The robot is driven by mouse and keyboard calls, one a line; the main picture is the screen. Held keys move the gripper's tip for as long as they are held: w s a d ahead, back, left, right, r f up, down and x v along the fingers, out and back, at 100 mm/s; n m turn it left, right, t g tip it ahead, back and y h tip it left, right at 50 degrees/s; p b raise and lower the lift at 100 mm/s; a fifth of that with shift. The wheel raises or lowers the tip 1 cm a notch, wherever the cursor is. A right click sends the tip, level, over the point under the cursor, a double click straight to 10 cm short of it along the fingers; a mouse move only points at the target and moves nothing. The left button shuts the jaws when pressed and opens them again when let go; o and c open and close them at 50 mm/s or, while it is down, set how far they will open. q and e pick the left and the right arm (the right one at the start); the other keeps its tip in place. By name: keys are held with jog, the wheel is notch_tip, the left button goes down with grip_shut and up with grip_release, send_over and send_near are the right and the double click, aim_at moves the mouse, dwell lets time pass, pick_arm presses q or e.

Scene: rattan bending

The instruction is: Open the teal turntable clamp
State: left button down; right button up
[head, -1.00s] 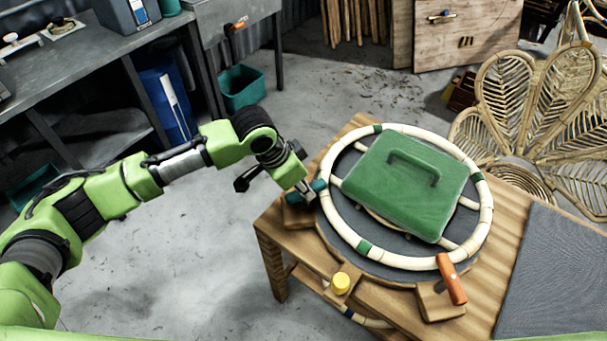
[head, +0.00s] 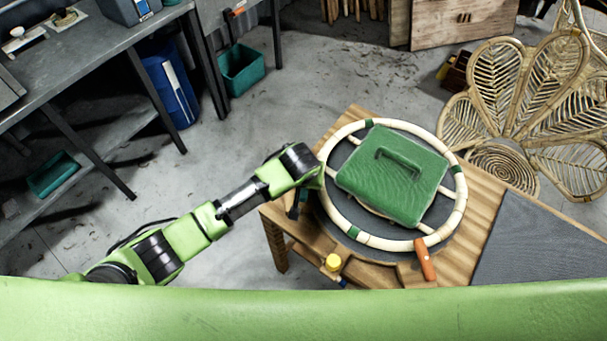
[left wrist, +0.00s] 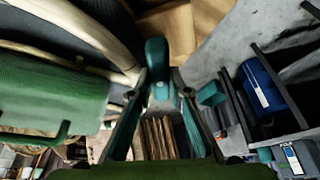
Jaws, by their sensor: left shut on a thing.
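The teal turntable clamp (left wrist: 156,52) shows in the left wrist view as a teal lever with a rounded top. My left gripper (left wrist: 158,88) is shut on it, with one finger on each side of its lower part. In the head view my left forearm reaches the left edge of the turntable (head: 462,248) and mostly hides the clamp and the fingers. The round pale rattan hoop (head: 384,243) with green bands lies on the turntable, close beside the gripper. My right gripper is not in view.
A green weight with a handle (head: 415,185) sits inside the hoop. An orange-handled clamp (head: 425,260) and a yellow knob (head: 333,262) are at the front of the wooden table (head: 485,195). A grey mat (head: 540,250) lies at right. A rattan flower-shaped piece (head: 500,100) stands behind.

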pick_arm(q)
jog(key=shift+d+n+y+p, duration=0.15)
jog(key=shift+n+y+p, duration=0.4)
jog(key=shift+n, duration=1.05)
jog(key=c, duration=1.9)
grip_release()
jog(key=shift+r, duration=0.1)
jog(key=v, duration=1.1)
jog(key=shift+s+r, duration=0.2)
jog(key=shift+r, duration=0.15)
